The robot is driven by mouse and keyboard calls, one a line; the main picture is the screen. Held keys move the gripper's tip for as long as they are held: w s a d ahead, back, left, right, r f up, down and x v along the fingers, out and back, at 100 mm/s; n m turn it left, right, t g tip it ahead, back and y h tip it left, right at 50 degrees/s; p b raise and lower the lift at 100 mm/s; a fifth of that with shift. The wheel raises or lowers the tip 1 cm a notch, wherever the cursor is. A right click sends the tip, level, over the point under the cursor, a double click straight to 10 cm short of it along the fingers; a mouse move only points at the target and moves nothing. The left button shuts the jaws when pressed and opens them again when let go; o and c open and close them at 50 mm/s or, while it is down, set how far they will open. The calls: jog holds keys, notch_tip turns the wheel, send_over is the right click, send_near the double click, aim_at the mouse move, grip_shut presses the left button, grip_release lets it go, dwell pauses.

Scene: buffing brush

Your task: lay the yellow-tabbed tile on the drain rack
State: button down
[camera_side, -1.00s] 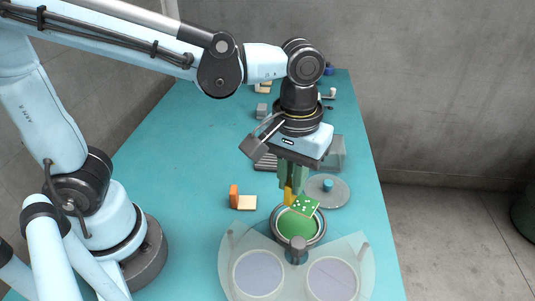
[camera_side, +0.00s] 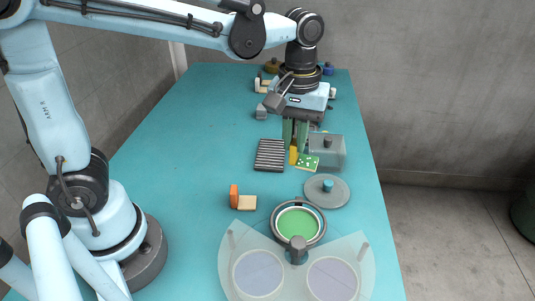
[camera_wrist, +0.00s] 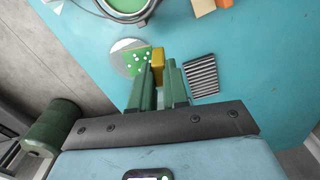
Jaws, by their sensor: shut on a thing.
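The yellow-tabbed tile is a green plate with white dots (camera_side: 308,162) and a yellow tab (camera_side: 293,156). My gripper (camera_side: 295,147) is shut on the yellow tab, and the tile sticks out to the right in the side view. In the wrist view the tile (camera_wrist: 131,58) lies left of my gripper's fingertips (camera_wrist: 161,72). The drain rack (camera_side: 269,155), a dark slatted plate, lies empty just left of the tile in the side view. In the wrist view the rack (camera_wrist: 202,76) is right of the fingers. The tile's height above the table is hard to judge.
A round lid with a blue knob (camera_side: 327,190) and a green-topped round vessel (camera_side: 297,224) are nearer. An orange block (camera_side: 234,195) sits beside a beige one (camera_side: 247,203). The table's left middle is clear.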

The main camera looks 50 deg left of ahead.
jog(key=w+a+f, duration=0.2)
jog(key=a, duration=0.4)
jog(key=w+a+f+n, duration=0.1)
jog(key=w+a+f, duration=0.1)
jog(key=a, duration=0.4)
jog(key=w+a+f+n, duration=0.1)
jog(key=w+a+f, duration=0.1)
jog(key=a, duration=0.4)
jog(key=shift+w+f, duration=0.35)
jog(key=shift+w, duration=0.4)
jog(key=shift+f, duration=1.65)
jog(key=shift+f, duration=0.15)
jog(key=c, duration=1.1)
grip_release()
